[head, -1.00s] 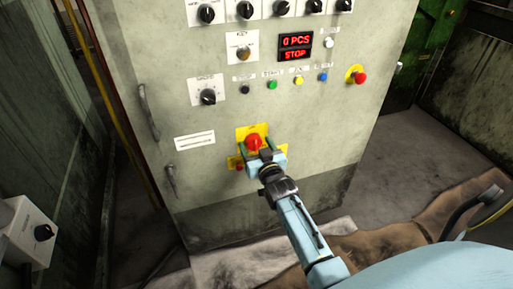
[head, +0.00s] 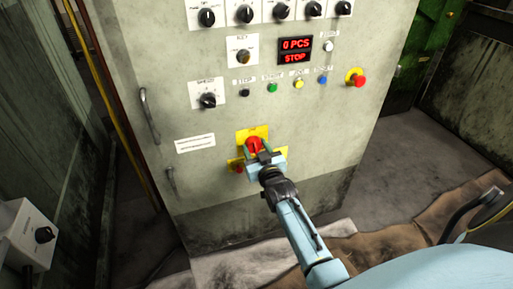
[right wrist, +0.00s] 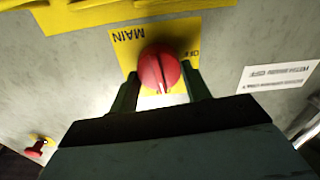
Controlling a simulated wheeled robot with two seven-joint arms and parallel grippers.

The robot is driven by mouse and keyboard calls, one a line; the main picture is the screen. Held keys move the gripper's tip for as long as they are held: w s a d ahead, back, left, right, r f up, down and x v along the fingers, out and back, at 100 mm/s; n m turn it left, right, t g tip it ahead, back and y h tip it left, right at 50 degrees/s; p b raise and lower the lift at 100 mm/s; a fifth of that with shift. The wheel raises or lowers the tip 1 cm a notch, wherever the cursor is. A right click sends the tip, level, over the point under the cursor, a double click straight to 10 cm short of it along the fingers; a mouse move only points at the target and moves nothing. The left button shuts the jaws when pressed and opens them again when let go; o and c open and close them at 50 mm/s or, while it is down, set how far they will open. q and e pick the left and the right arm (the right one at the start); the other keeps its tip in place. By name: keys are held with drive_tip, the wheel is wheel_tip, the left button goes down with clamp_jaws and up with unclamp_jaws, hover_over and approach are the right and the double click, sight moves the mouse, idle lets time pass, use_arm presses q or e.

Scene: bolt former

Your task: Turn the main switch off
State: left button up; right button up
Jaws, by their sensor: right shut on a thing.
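The main switch is a red round knob (head: 254,146) on a yellow plate (head: 252,132) low on the grey cabinet's front. In the right wrist view the red knob (right wrist: 159,67) shows a dark slot and a small white mark at its lower edge, and the plate (right wrist: 125,44) reads "MAIN", upside down. My right gripper (head: 259,153) is at the knob, with one finger on each side of it; the fingers (right wrist: 161,90) are shut on it. The knob's base is partly hidden by the gripper in the head view. My left gripper is not in view.
The grey cabinet (head: 230,205) carries several black knobs, coloured buttons, a red display (head: 295,50) reading "0 PCS STOP" and a red emergency button (head: 357,79) on yellow. A smaller red knob (right wrist: 36,147) sits near the switch. A grey box (head: 24,235) stands at left.

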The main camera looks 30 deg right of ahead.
drive_tip(key=shift+r+n+p, duration=0.1)
drive_tip(key=shift+n+p, duration=0.2)
drive_tip(key=shift+n, duration=0.4)
drive_tip(key=n, duration=0.2)
drive_tip(key=shift+a+n+p, duration=0.1)
drive_tip(key=shift+n+p, duration=0.2)
drive_tip(key=shift+n, duration=0.1)
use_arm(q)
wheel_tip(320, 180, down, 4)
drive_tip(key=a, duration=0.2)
use_arm(e)
drive_tip(key=shift+n, duration=0.9)
drive_tip(key=n, duration=0.2)
drive_tip(key=shift+f+n, duration=0.2)
drive_tip(key=shift+n, duration=0.2)
drive_tip(key=n, duration=0.2)
drive_tip(key=shift+a+f+n+b, duration=0.1)
drive_tip(key=shift+n+b, duration=0.2)
drive_tip(key=shift+n, duration=0.9)
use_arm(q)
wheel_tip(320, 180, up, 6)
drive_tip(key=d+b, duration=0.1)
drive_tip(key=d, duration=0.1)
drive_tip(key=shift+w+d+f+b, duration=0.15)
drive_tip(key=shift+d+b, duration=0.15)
use_arm(e)
drive_tip(key=shift+n, duration=1.9)
